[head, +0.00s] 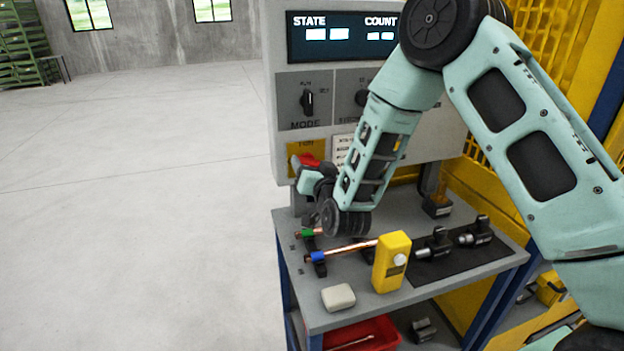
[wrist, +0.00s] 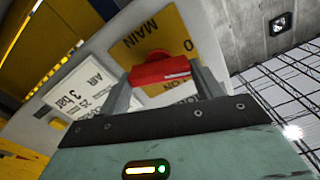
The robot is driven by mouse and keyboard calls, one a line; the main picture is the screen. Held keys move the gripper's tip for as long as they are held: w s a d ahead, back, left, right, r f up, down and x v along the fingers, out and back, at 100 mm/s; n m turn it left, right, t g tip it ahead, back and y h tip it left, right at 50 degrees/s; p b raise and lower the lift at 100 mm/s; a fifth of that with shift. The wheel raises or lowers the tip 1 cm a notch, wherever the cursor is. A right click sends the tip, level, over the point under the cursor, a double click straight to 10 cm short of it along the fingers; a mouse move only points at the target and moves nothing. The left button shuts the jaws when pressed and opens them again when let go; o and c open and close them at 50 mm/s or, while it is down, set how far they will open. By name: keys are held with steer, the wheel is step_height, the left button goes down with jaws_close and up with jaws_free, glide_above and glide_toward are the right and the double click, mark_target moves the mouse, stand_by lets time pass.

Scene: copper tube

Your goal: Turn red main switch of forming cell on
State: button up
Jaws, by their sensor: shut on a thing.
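The red main switch (wrist: 160,71) sits on a yellow plate marked MAIN (wrist: 180,28) on the grey panel. In the wrist view my gripper (wrist: 163,80) has one finger on each side of the red handle and is shut on it. In the head view the red switch (head: 308,160) shows at the panel's lower left, and my gripper (head: 300,165) is at it, partly hidden by my wrist. The exact angle of the handle against the plate's markings is hard to tell.
Below is a grey bench (head: 345,305) with copper tubes (head: 350,248), a yellow box (head: 391,262), a pale block (head: 338,297) and black tools on a dark mat (head: 455,262). A mode knob (head: 308,101) is above the switch. Open floor lies left.

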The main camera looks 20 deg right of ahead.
steer(key=m+b, duration=0.4)
steer(key=b, duration=0.1)
steer(key=m+b, duration=0.5)
steer(key=b, duration=0.1)
steer(key=m+b, duration=0.5)
steer(key=shift+d+f+b, duration=0.2)
steer(key=shift+f+b, duration=0.05)
steer(key=shift+b, duration=0.1)
steer(key=o, duration=1)
steer(key=shift+s, duration=0.15)
